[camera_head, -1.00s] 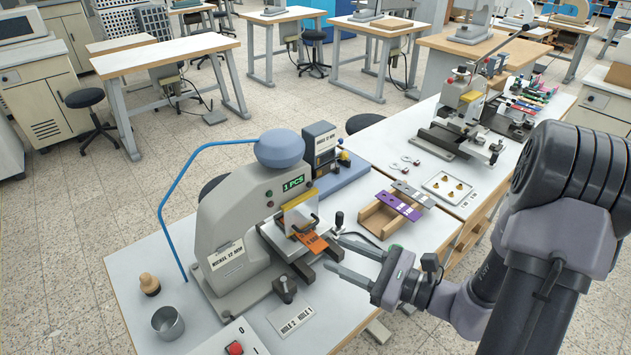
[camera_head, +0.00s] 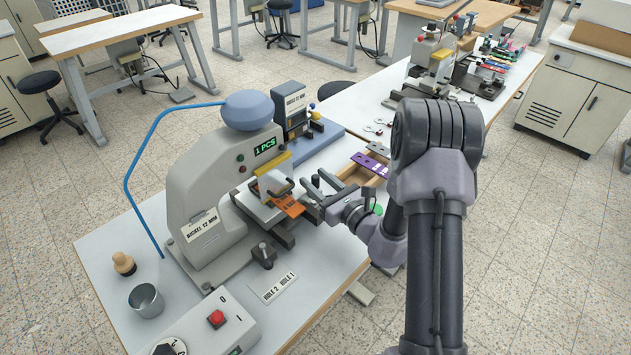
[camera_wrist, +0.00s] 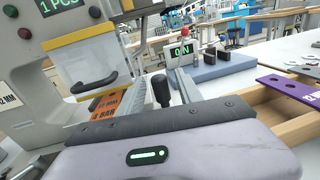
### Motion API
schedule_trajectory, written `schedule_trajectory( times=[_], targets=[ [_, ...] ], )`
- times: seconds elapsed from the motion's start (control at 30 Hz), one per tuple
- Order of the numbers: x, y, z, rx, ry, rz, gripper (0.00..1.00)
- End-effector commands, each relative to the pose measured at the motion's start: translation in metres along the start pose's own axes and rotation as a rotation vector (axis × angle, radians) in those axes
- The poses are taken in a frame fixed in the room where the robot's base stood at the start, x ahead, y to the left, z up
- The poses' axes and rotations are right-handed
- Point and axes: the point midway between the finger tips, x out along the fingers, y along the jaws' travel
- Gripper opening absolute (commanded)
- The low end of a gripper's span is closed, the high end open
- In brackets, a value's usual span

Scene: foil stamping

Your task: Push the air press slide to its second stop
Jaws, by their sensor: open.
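The grey air press (camera_head: 225,180), with a blue dome and a green "1 PCS" display, stands on the near table. An orange tag (camera_head: 289,205) lies on its slide under the yellow-edged clear guard; the tag (camera_wrist: 104,108) also shows in the wrist view. A black knob on a short stem (camera_wrist: 160,92) stands upright beside the tag, just beyond my gripper's body. My gripper (camera_head: 312,193) is open at the front right of the slide, close to the knob. The fingertips are partly hidden, and I cannot tell whether they touch it.
A wooden tray with a purple strip (camera_head: 371,163) lies just behind my gripper. A control box with a red button (camera_head: 216,318), a metal cup (camera_head: 146,300) and a wooden-handled stamp (camera_head: 123,263) stand on the near table. A "HOLE 1 / HOLE 2" label (camera_head: 273,288) lies in front of the press.

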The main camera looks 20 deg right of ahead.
Motion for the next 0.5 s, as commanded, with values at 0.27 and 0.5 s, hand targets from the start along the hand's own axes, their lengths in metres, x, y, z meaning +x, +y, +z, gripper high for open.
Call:
schedule_trajectory(
  times=[0.27, 0.5],
  targets=[
    [0.0068, 0.0001, 0.0006, 0.001, -0.001, 0.000, 0.42],
    [0.0064, 0.0001, 0.0005, 0.001, 0.000, 0.000, 0.09]
  ],
)
